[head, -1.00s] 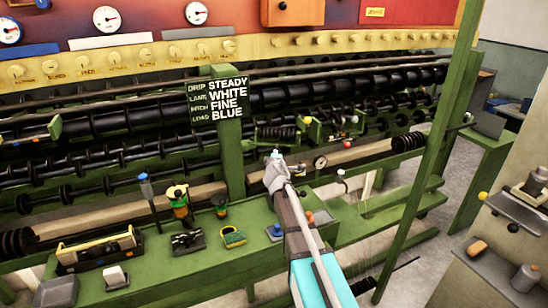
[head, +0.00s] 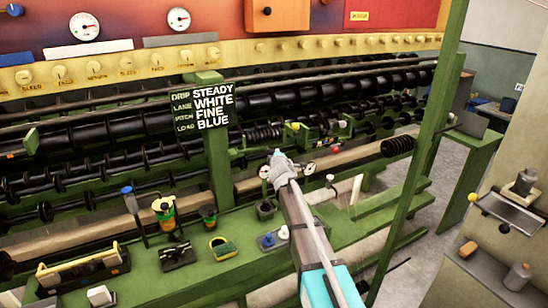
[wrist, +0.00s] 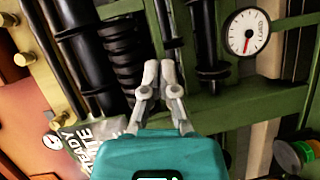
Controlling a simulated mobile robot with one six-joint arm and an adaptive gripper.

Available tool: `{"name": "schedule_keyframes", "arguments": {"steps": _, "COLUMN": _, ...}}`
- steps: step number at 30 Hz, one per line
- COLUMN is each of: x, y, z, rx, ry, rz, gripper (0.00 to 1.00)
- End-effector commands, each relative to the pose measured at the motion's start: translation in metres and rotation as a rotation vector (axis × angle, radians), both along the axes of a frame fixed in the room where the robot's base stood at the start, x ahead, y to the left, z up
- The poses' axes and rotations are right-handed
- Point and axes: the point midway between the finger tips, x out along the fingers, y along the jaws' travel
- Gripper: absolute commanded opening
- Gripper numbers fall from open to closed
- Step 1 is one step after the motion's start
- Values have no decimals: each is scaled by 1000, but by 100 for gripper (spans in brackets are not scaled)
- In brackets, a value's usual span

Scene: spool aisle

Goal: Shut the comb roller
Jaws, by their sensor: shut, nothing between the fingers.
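Several long black rollers run along the green machine frame. A short, closely ribbed black roller section (head: 264,136), which looks like the comb roller, sits right of the sign post; it also shows in the wrist view (wrist: 124,62). I cannot tell whether it is open or shut. A green bracket with a yellow knob (head: 299,129) is beside it. My gripper (head: 278,154) is shut and empty, in front of and just below the ribbed section in the head view. In the wrist view my gripper (wrist: 150,72) points toward the rollers, its fingertips together; contact is unclear.
A sign (head: 203,108) reads steady, white, fine, blue. A round gauge (wrist: 248,32) is right of the fingers in the wrist view. A slanted green post (head: 412,165) stands right of my arm. Small tools and a wooden-handled tray (head: 82,275) occupy the front ledge.

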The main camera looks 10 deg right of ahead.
Motion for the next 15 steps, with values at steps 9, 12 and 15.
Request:
{"name": "schedule_keyframes", "arguments": {"steps": 9, "x": 3, "y": 7, "z": 0, "rx": -2, "ry": 0, "rz": 10, "gripper": 0}}
{"name": "schedule_keyframes", "arguments": {"steps": 12, "x": 3, "y": 9, "z": 0, "rx": -1, "ry": 1, "rz": 11, "gripper": 0}}
{"name": "schedule_keyframes", "arguments": {"steps": 15, "x": 2, "y": 10, "z": 0, "rx": -1, "ry": 0, "rz": 13, "gripper": 0}}
